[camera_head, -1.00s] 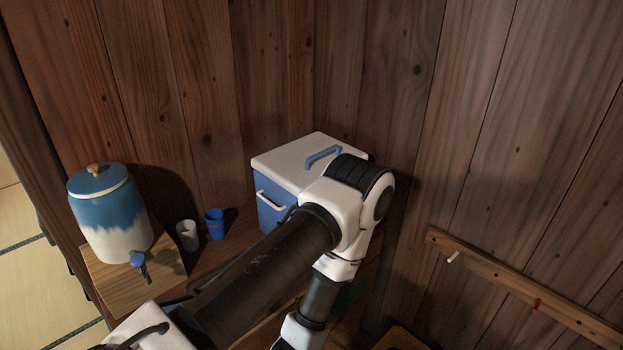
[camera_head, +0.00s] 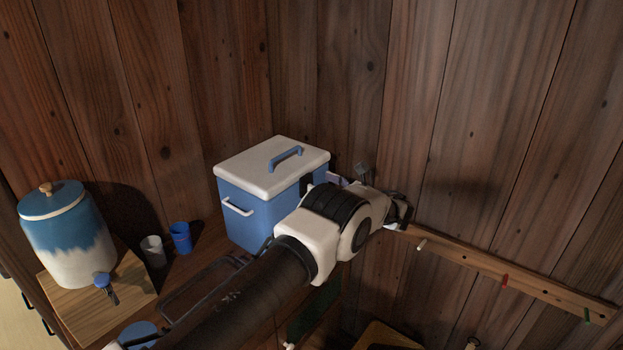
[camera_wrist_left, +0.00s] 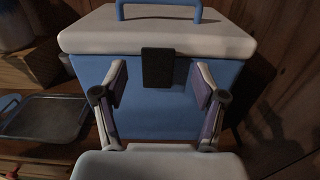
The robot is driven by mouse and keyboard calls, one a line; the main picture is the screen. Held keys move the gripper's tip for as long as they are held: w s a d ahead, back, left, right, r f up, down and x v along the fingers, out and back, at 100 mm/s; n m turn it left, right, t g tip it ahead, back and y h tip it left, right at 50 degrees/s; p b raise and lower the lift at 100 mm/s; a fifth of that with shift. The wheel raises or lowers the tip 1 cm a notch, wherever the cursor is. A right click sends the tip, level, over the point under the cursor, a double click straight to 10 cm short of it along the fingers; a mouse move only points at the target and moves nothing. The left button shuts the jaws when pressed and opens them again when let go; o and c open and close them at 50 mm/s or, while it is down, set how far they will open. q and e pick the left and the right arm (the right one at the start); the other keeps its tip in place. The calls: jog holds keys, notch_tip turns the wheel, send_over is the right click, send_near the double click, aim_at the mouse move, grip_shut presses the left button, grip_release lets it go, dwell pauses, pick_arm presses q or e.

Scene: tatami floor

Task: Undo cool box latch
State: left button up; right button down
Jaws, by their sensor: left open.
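The blue cool box (camera_head: 250,220) with a white lid (camera_head: 262,165) and blue top handle (camera_head: 286,157) stands on the wooden counter against the wall. Its dark latch (camera_head: 307,183) is on the face toward my left gripper (camera_head: 350,184). In the left wrist view the latch (camera_wrist_left: 158,68) hangs from the lid edge over the blue front, lying flat against it. My left gripper (camera_wrist_left: 160,84) is open and empty, one finger on each side of the latch. No contact with the latch shows. The arm partly hides the gripper in the head view. My right gripper is out of view.
A blue-and-white drink dispenser (camera_head: 68,235) stands on a wooden block at the left. A grey cup (camera_head: 153,251) and a blue cup (camera_head: 181,238) stand between it and the box. A tray (camera_wrist_left: 45,118) lies left of the box. A peg rail (camera_head: 470,261) runs along the right wall.

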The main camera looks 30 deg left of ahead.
aim_at(307, 177)
pick_arm(q)
jog(key=a, duration=0.4)
jog(key=shift+a+r+p, duration=0.1)
jog(key=shift+p, duration=0.3)
jog(key=shift+w, duration=0.1)
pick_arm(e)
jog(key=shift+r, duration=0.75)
pick_arm(q)
jog(key=shift+c, duration=0.4)
jog(key=c, duration=1.1)
jog(key=shift+o, duration=0.2)
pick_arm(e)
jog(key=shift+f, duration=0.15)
